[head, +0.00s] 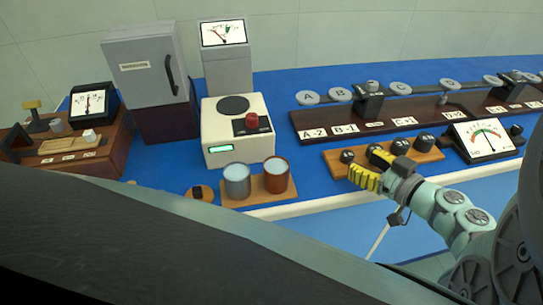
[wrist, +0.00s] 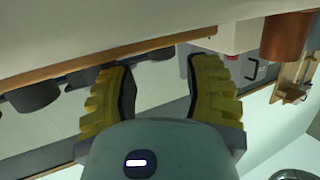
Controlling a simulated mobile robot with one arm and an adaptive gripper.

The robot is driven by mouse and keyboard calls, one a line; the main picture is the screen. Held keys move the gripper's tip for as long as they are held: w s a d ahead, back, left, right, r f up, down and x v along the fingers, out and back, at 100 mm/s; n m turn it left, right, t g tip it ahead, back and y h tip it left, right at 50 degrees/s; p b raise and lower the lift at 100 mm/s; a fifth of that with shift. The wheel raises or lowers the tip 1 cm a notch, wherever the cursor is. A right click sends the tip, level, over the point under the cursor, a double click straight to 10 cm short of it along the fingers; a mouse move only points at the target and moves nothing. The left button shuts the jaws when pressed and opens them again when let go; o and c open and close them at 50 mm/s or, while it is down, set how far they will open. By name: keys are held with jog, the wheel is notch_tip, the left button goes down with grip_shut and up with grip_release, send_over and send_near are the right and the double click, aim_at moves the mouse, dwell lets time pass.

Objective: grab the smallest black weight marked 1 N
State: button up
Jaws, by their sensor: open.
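Several black weights stand in a row on a wooden board. The leftmost weight (head: 348,156) looks the smallest in the head view; its marking is not legible. My gripper (head: 361,163) is open and empty, with its yellow fingers beside the left end of the row, in front of the weights. One finger partly covers a neighbouring weight. In the wrist view, which is upside down, a small dark weight (wrist: 160,53) shows between and beyond the fingertips of my gripper (wrist: 162,70). Larger dark weights (wrist: 37,95) show left of the fingers. No contact is visible.
The wooden board (head: 335,168) lies near the blue bench's front edge. A dial meter (head: 484,138) stands right of it, and a long dark rail (head: 470,112) lies behind. Two cups (head: 236,181) on a wooden base stand left, with clear blue bench between.

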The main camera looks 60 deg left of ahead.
aim_at(349, 155)
jog(key=x, duration=0.4)
jog(key=shift+s+r, duration=0.15)
jog(key=shift+r, duration=0.05)
jog(key=shift+a+f, duration=0.1)
jog(key=shift+a, duration=0.05)
grip_shut()
